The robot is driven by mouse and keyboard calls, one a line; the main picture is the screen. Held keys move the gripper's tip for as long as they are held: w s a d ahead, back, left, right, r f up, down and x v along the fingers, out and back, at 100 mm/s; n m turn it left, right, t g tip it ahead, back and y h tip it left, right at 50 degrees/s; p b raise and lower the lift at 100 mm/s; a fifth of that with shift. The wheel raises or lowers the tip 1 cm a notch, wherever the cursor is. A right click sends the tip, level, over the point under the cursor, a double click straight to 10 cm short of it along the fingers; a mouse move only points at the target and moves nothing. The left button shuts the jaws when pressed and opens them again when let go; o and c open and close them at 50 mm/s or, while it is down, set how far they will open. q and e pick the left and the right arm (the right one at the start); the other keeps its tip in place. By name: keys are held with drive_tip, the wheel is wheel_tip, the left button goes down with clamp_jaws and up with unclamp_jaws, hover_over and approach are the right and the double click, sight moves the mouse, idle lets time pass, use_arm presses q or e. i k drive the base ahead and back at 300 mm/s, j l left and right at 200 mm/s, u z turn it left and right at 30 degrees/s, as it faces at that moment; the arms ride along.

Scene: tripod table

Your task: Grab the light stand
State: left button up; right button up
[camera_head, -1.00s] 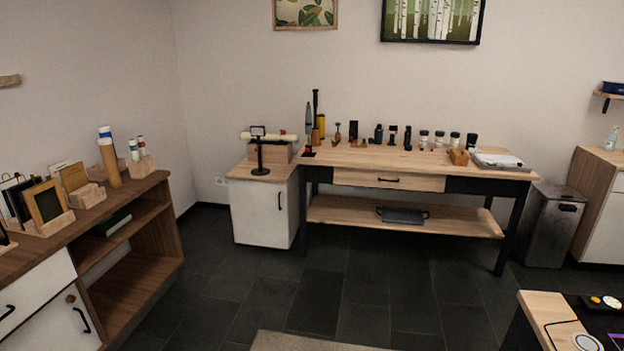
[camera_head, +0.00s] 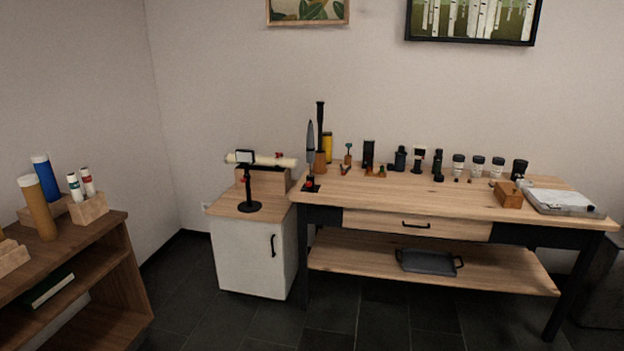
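A black stand (camera_head: 248,190) with a round base and a small pale panel at its top stands upright on the wooden top of a white cabinet (camera_head: 245,260). It looks like the light stand. Its upper part overlaps a pale roll (camera_head: 278,161) that lies across a wooden block behind it. Neither of my grippers is in view.
A long workbench (camera_head: 410,200) adjoins the cabinet on the right, with several small bottles and tools along its back. A dark tray (camera_head: 428,262) lies on its lower shelf. A brown shelf unit (camera_head: 100,240) with tubes stands at the left. Dark floor lies clear between them.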

sight(250, 205)
drive_tip(key=i, duration=1.75)
